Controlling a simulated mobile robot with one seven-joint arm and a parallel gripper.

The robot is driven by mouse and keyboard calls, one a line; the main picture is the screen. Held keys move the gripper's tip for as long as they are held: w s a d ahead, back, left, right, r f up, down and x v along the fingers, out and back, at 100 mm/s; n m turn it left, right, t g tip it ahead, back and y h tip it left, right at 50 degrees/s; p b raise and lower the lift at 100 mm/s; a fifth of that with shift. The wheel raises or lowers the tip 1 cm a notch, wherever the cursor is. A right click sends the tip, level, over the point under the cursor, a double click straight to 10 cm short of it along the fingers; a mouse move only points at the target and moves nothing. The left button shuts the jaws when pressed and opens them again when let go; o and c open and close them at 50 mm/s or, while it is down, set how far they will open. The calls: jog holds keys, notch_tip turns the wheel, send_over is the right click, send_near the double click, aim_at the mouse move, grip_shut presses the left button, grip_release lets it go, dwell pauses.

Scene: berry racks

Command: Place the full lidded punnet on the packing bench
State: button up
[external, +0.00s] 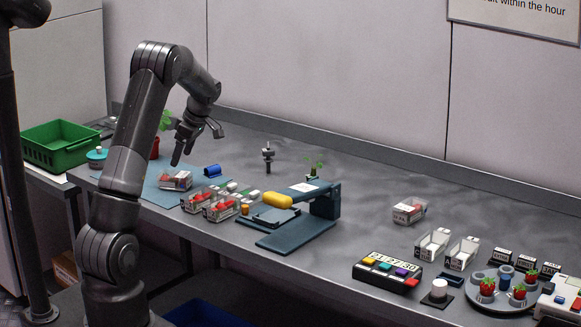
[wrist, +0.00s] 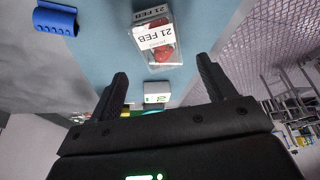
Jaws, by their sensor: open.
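A clear punnet (external: 176,181) with red berries and a pale label lies on the blue mat (external: 158,196) at the left of the grey bench (external: 345,185). In the wrist view this punnet (wrist: 160,45) shows a "21 FEB" label across its top and side. A second labelled punnet (external: 409,211) with red contents stands alone on the right half of the bench. I cannot tell from the pictures whether either is full. My gripper (external: 181,157) is above the mat punnet, apart from it. In the wrist view its fingers (wrist: 163,88) are spread with no punnet between them.
A blue roll (external: 212,170) lies beside the mat punnet. Filled punnets (external: 207,202) and a dark press-like device (external: 300,205) stand to the right. Farther right are empty white holders (external: 447,247), a button box (external: 387,271) and a berry tray (external: 500,290). A green crate (external: 60,145) stands far left.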

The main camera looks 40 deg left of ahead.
jog(key=s+d+r+m+t+h, duration=0.1)
jog(key=s+d+r+m+t, duration=0.1)
jog(key=s+d+r+m, duration=0.65)
jog(key=s+d+r+m+t+h, duration=0.1)
jog(key=s+d+r+m+t, duration=0.15)
jog(key=s+d+r, duration=0.6)
jog(key=s+d+f+m+t+h, duration=0.2)
jog(key=s+d+f+m, duration=0.3)
jog(key=s+d+m, duration=0.6)
jog(key=shift+s+d+t, duration=0.35)
jog(key=shift+d, duration=0.7)
